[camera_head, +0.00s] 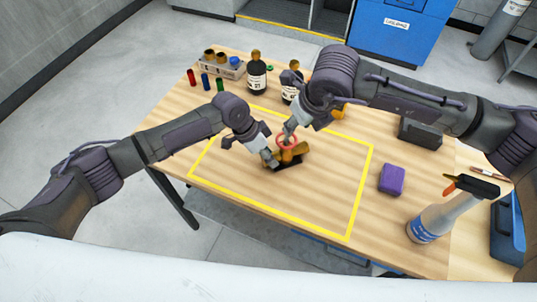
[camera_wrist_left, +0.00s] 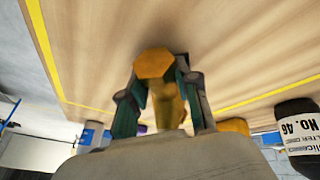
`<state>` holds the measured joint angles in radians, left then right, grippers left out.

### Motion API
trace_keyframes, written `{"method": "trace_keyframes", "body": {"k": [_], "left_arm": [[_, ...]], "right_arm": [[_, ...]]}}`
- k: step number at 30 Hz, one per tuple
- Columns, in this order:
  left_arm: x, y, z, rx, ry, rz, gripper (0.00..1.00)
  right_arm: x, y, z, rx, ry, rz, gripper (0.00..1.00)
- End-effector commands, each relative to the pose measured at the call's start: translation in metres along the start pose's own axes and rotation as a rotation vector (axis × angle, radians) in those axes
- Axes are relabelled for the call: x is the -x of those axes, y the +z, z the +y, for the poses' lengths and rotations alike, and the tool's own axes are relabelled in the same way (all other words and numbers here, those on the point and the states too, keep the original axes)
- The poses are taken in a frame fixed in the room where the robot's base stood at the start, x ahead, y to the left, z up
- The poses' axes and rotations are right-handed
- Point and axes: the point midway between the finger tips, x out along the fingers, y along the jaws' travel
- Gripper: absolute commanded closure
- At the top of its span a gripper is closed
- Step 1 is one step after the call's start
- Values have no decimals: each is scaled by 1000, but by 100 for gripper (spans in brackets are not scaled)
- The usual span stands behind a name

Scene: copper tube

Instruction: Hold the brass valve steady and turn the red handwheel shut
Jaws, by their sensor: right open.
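The brass valve (camera_head: 297,152) lies on a small dark base (camera_head: 290,164) inside the yellow outline on the table. Its red handwheel (camera_head: 286,142) is on top. My left gripper (camera_head: 270,158) is at the valve's left end. In the left wrist view its fingers (camera_wrist_left: 160,105) are shut on both sides of the brass body, behind the hexagonal end (camera_wrist_left: 154,63). My right gripper (camera_head: 288,134) is open and points down at the handwheel from above, with its tips at the rim. Whether the tips touch the wheel is too small to tell. The handwheel is hidden in the wrist view.
Dark bottles (camera_head: 256,75) and a rack (camera_head: 222,67) stand at the back, with small coloured cylinders (camera_head: 205,82) beside them. A purple block (camera_head: 391,179), a spray bottle (camera_head: 432,222) and a dark box (camera_head: 420,133) are on the right. The front of the yellow outline (camera_head: 265,209) is clear.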

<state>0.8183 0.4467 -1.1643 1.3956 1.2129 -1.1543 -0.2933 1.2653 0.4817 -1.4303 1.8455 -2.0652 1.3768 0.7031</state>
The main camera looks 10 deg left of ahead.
Motion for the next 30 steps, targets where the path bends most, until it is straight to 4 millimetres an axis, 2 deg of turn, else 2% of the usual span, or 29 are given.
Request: {"method": "trace_keyframes", "body": {"k": [1, 4, 11, 14, 17, 20, 25, 30], "left_arm": [[0, 0, 0, 0, 0, 0, 82], [0, 0, 0, 0, 0, 0, 98], [0, 0, 0, 0, -1, 0, 100], [0, 0, 0, 0, -1, 0, 100], [0, 0, 0, 0, -1, 0, 100], [0, 0, 0, 0, -1, 0, 100], [0, 0, 0, 0, -1, 0, 100], [0, 0, 0, 0, -1, 0, 100]], "right_arm": [[0, 0, 0, 0, 0, 0, 58], [0, 0, 0, 0, 0, 0, 58], [0, 0, 0, 0, 0, 0, 58], [0, 1, 1, 5, 5, -2, 45], [2, 6, 12, 47, 43, -15, 28], [9, 18, 38, 153, 136, -56, 12], [38, 51, 108, 447, 368, -227, 12], [85, 80, 176, 763, 538, -491, 12]]}}
